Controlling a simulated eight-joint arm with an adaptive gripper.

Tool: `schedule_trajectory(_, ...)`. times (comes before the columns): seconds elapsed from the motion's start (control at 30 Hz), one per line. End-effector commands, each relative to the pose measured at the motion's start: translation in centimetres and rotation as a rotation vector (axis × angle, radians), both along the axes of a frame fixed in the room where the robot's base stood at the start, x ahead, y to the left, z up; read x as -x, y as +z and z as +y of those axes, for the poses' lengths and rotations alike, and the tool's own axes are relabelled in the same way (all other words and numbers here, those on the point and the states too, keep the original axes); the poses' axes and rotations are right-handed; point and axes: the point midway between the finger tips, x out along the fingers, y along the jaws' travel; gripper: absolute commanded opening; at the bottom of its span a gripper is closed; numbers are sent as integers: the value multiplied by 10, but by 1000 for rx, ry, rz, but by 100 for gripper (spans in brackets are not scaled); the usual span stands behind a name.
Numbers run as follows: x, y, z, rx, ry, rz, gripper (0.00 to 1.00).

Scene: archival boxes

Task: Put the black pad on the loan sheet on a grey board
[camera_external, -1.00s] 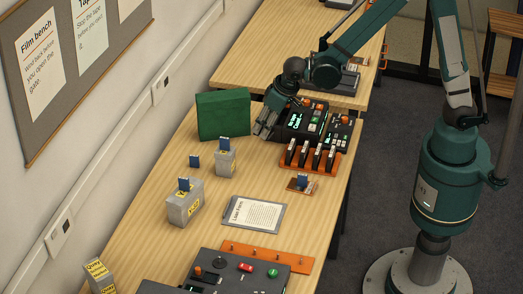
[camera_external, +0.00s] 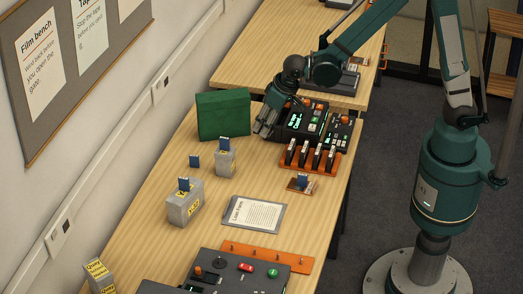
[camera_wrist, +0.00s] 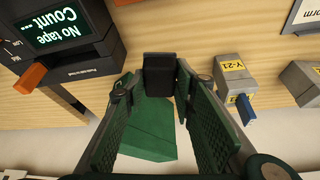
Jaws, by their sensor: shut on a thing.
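My gripper (camera_external: 264,129) is shut on a black pad (camera_wrist: 159,75), which sits between the fingertips in the wrist view. In the external view I cannot make out the pad; the gripper is over the table, just right of the green box. The loan sheet (camera_external: 255,214) is white printed paper on a grey board (camera_external: 235,222), lying flat nearer the camera. A corner of the sheet (camera_wrist: 307,13) shows at the wrist view's upper right. The gripper is well apart from the board.
A green box (camera_external: 223,114) stands beside the gripper. A black device with a green display (camera_external: 295,121) and an orange rack (camera_external: 284,160) are to its right. Grey boxes with blue tabs (camera_external: 184,205) stand left of the board. A control panel (camera_external: 240,272) is in front.

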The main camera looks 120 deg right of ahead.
Motion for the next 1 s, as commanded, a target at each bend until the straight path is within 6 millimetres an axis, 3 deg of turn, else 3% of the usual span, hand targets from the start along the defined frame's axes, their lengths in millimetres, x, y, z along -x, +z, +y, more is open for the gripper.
schedule_trajectory(0.37, -24, 1, 23, -1, 25, 1, 15)
schedule_trajectory(1.0, -117, 5, 139, -2, 123, 0, 15)
